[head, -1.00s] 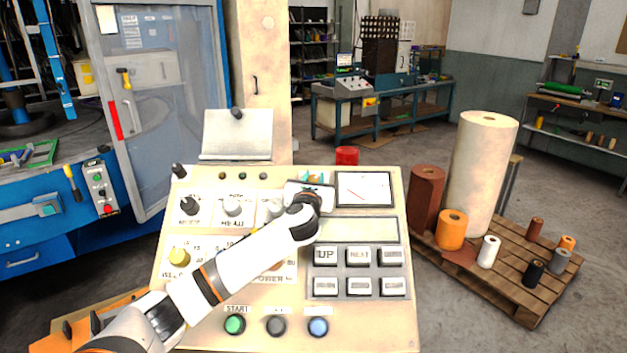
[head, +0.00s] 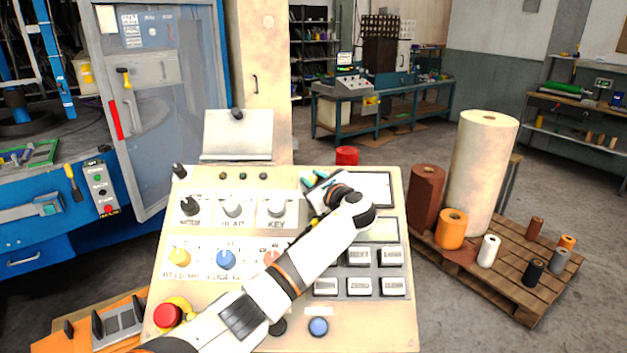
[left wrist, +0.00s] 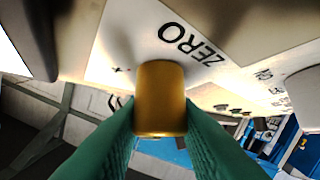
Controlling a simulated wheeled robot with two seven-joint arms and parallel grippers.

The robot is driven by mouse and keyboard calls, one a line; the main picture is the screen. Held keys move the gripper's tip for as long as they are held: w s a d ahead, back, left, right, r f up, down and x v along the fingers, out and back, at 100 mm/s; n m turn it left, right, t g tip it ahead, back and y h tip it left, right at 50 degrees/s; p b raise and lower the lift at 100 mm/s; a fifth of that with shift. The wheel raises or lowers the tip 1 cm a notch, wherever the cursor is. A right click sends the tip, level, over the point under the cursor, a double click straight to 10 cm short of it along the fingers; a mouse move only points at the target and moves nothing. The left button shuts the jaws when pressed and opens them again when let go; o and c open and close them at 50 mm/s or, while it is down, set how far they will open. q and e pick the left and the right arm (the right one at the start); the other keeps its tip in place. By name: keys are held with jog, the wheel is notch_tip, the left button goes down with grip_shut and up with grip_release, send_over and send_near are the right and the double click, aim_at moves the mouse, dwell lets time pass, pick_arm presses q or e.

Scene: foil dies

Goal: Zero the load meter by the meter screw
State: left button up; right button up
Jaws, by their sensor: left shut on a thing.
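The meter screw (left wrist: 160,98) is a brass-coloured cylinder in the left wrist view, on a white plate marked ZERO and a plus sign. The two green fingers of my left gripper (left wrist: 160,118) are shut on it from both sides. In the head view my left gripper (head: 313,179) is at the top of the control panel, just left of the load meter (head: 379,185); the screw is hidden there. The meter has a white face, and my wrist covers its left part, so I cannot read the needle. My right gripper is not in view.
The sloping panel (head: 300,338) carries several knobs, including the black mode knob (head: 190,206) and blue knob (head: 226,259). A red emergency button (head: 167,315) is at lower left. My left arm crosses the lower middle. A pallet (head: 520,290) with rolls stands right.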

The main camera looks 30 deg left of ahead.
pick_arm(q)
jog(key=shift+n+g, duration=0.7)
jog(key=shift+g, duration=0.1)
jog(key=shift+n+g, duration=0.3)
jog(key=o, duration=1)
jog(key=b+v, duration=0.1)
jog(key=v, duration=0.5)
jog(key=b+v, duration=0.2)
jog(key=v, duration=0.4)
jog(key=shift+f, duration=0.25)
